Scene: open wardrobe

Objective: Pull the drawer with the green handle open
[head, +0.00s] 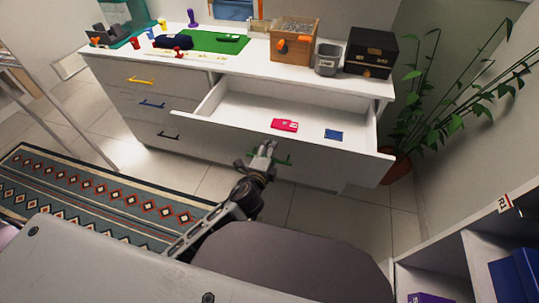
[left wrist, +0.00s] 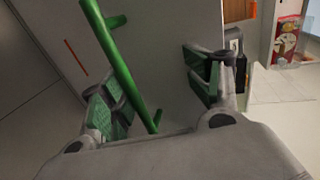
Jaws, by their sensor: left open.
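The white drawer (head: 225,125) with the green handle (head: 284,160) stands pulled out from the white dresser. Its inside shows, with a red packet (head: 284,125) and a blue packet (head: 333,135) lying on its floor. My left gripper (head: 265,150) is at the drawer front, by the handle's left part. In the left wrist view, the green handle (left wrist: 120,65) runs slantwise between the open fingers of the left gripper (left wrist: 157,95), closer to the left finger. Contact with the handle cannot be told. My right gripper is in neither view.
The dresser top holds a wooden box (head: 294,45), a grey container (head: 327,60), a black box (head: 371,52) and a green mat (head: 215,42). A potted plant (head: 397,165) stands right of the drawer. A patterned rug (head: 90,195) lies left; bare tiles lie below the drawer.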

